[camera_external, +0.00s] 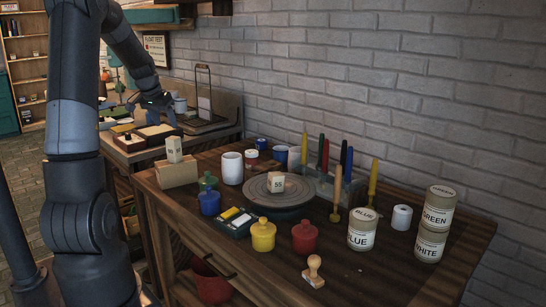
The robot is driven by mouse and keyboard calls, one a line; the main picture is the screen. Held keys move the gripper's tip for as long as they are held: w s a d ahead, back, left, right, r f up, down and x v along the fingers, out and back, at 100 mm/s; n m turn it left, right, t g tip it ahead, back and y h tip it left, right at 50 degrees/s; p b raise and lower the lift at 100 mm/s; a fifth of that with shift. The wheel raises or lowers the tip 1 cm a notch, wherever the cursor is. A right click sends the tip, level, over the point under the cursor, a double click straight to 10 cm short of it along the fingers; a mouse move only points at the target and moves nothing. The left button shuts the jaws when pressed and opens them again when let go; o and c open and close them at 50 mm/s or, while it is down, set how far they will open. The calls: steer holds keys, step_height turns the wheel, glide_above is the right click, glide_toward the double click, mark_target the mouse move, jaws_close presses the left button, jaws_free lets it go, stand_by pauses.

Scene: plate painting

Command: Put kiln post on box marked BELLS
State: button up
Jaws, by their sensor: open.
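My gripper (160,112) is open at the far left, over or near the side table at the back. It is small and partly dark in this view. I cannot surely tell which thing is the kiln post. A pale upright block (174,149) with a number stands on a tan box-like block (177,173) at the main table's left. A pale numbered cube (276,182) sits on the round grey wheel (258,196). A short white hollow cylinder (402,217) stands at the right. No BELLS lettering is readable here.
Blue, yellow and red lidded pots (263,235) stand along the front of the main table. Upright brushes (347,160) stand at the back. Labelled BLUE, GREEN and WHITE cans (362,229) stand at the right. A wooden stamp (313,271) is near the front edge. Bare tabletop shows at the front right.

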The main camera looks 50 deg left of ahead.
steer(key=shift+v, duration=1.5)
steer(key=s+d+r+m, duration=0.1)
steer(key=d+r, duration=0.3)
steer(key=d, duration=0.8)
steer(key=s+d+r+m, duration=0.1)
steer(key=d+r, duration=0.2)
steer(key=d, duration=1)
steer(key=s+d+m+t+h, duration=0.1)
steer(key=s+d+m, duration=0.1)
steer(key=s+d, duration=1.1)
steer(key=d, duration=0.2)
steer(key=shift+d+f+h, duration=0.35)
steer(key=shift+f+h, duration=0.05)
steer(key=shift+o, duration=0.3)
steer(key=shift+w, duration=0.1)
